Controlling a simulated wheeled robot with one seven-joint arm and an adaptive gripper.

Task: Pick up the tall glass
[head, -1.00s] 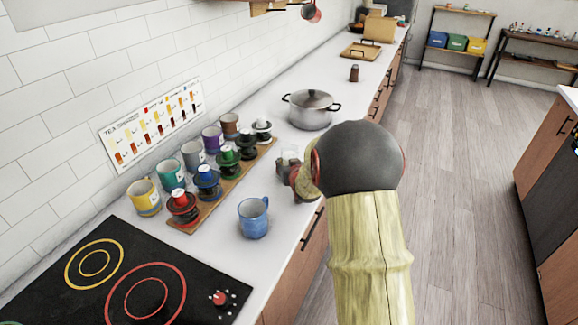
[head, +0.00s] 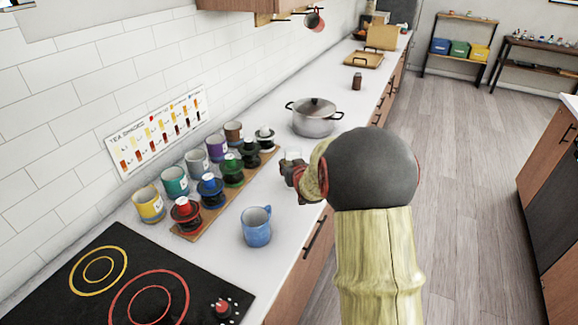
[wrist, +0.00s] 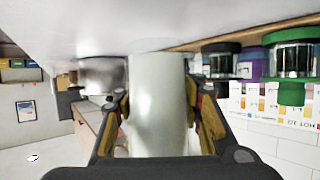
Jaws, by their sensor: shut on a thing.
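The tall glass (wrist: 158,115) is pale and translucent. It stands between the two fingers of my gripper (wrist: 158,97) in the wrist view, which shows the scene upside down. The fingers are shut on its sides. In the head view my gripper (head: 297,174) is over the counter's front part, right of the tea stand. Only a small part of the glass (head: 292,155) shows there; my gripper and arm hide the rest. The base of the glass is at or close to the counter; I cannot tell if it touches.
A blue mug (head: 256,228) stands on the counter nearer me. A wooden board (head: 213,213) with several tea jars lies left of my gripper, with mugs behind it. A lidded pot (head: 312,122) stands beyond. The cooktop (head: 75,300) is at the lower left.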

